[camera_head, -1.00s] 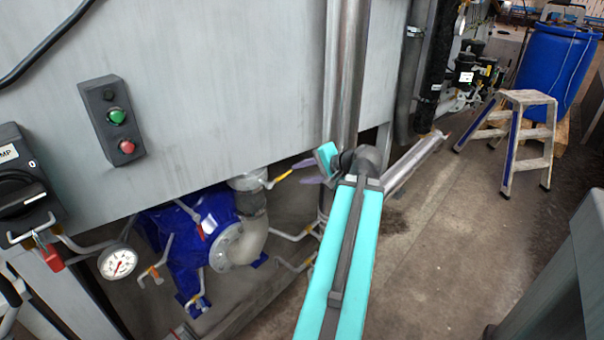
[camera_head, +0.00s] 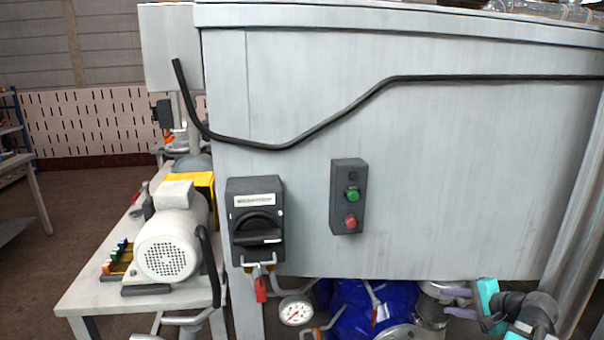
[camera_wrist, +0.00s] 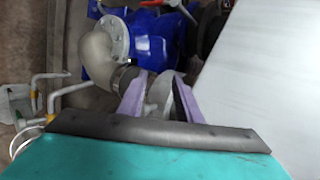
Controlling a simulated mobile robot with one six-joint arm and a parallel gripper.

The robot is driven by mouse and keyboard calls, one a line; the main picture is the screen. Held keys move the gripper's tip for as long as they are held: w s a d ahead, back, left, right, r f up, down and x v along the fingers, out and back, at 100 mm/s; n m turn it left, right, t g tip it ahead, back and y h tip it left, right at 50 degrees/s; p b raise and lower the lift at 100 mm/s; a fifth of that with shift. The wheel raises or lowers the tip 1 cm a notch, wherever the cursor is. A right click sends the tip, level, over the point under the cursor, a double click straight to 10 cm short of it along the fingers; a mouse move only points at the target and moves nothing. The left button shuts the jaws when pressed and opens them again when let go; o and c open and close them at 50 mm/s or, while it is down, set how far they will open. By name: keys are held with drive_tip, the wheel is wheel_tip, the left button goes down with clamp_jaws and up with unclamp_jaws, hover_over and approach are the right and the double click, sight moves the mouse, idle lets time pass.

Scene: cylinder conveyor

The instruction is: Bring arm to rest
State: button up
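My arm (camera_head: 520,318) shows only at the lower right corner of the head view, with its turquoise and dark grey parts. The rest of it is below the picture. My gripper (camera_head: 448,302) points left, in front of the pipework under the large grey metal cabinet (camera_head: 450,180). A grey pipe elbow (camera_wrist: 98,52) and a blue pump (camera_wrist: 150,45) lie beyond the fingertips. I cannot tell the exact gap to them.
A black rotary switch (camera_head: 256,222) and a box with green and red buttons (camera_head: 347,197) are on the cabinet front. A pressure gauge (camera_head: 296,312) hangs below. A table (camera_head: 85,295) with a white motor (camera_head: 168,250) stands left. Open floor (camera_head: 80,205) lies at the far left.

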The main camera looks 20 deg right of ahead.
drive_tip(key=w+a+f+n+g+y+p, duration=0.1)
drive_tip(key=w+a+f+n+g+y, duration=0.15)
drive_tip(key=a+f, duration=0.5)
drive_tip(key=w+a+f+n+g+y+p, duration=0.1)
drive_tip(key=w+a+f, duration=0.25)
drive_tip(key=a, duration=0.75)
drive_tip(key=w+a+f+n+g+y+p, duration=0.1)
drive_tip(key=w+a+f+g+y+p, duration=0.1)
drive_tip(key=a+f, duration=0.6)
drive_tip(key=s+a+f+n+g+h+p, duration=0.1)
drive_tip(key=s+a+f+n+g, duration=0.15)
drive_tip(key=s+a+f, duration=0.45)
drive_tip(key=s+a+f+n+g+p, duration=0.1)
drive_tip(key=s+a+f+n+g, duration=0.2)
drive_tip(key=a, duration=0.5)
drive_tip(key=s+a+f+n+g+h+p, duration=0.1)
drive_tip(key=s+a+f+g, duration=0.25)
drive_tip(key=s+a, duration=0.4)
drive_tip(key=s+d+f+n+g+h, duration=0.1)
drive_tip(key=s+d+f+n+h, duration=0.1)
drive_tip(key=s, duration=0.3)
drive_tip(key=s+d+f+n+h+p, duration=0.1)
drive_tip(key=s+d+f+n+h, duration=0.1)
drive_tip(key=s+f+n+h, duration=0.1)
drive_tip(key=shift+s+d+f+n+g, duration=0.2)
drive_tip(key=shift+s+f+n+g, duration=0.15)
drive_tip(key=shift+s+f+n, duration=0.4)
